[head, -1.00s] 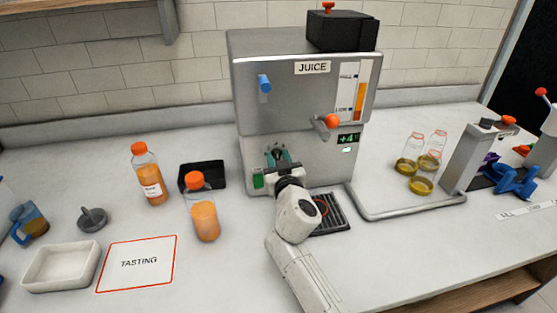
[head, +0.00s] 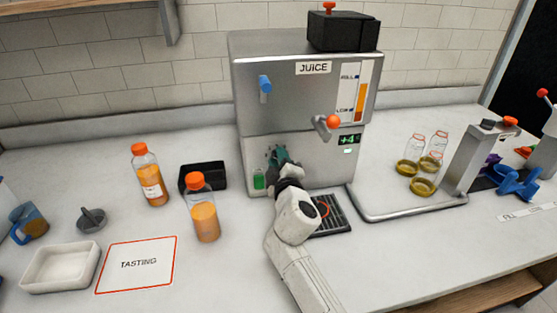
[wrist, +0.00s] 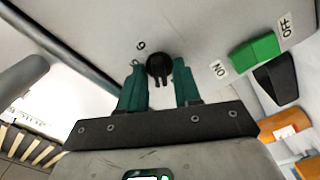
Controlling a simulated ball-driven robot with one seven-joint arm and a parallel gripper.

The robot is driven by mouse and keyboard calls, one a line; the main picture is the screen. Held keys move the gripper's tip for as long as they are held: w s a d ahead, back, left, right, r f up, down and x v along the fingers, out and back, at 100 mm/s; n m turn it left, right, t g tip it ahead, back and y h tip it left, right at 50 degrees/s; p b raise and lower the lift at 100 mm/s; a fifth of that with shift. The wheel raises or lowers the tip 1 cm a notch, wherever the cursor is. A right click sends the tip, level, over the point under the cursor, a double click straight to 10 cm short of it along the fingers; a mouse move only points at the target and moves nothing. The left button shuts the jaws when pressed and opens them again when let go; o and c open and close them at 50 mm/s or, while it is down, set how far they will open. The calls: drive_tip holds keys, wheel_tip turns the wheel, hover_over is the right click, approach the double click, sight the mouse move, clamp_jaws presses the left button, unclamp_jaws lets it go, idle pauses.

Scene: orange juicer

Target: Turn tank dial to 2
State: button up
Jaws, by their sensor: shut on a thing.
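The tank dial (wrist: 159,68) is a small black round knob on the front of the steel juice machine (head: 300,90). It shows in the wrist view between the two green fingers of my gripper (wrist: 159,88). My gripper is shut on the dial. One printed numeral shows at the dial's upper left, reading as 6 or 9 at this angle. The other marks and the dial's pointer cannot be made out. In the head view my gripper (head: 279,157) is at the machine's lower front and hides the dial.
A green switch (wrist: 254,53) with ON and OFF labels sits beside the dial. A drip tray (head: 333,226) lies below the machine. Orange-capped bottles (head: 205,218) and a black bin (head: 213,176) stand to the left. A display (head: 348,139) reads +4. Jars (head: 423,188) stand right.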

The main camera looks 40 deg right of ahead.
drive_tip(key=n+p, duration=0.1)
drive_tip(key=n, duration=0.5)
drive_tip(key=shift+f, duration=0.2)
drive_tip(key=shift+a, duration=0.1)
idle(0.3)
drive_tip(key=o, duration=0.7)
drive_tip(key=v, duration=1.1)
drive_tip(key=shift+b, duration=0.45)
drive_tip(key=shift+w, duration=0.1)
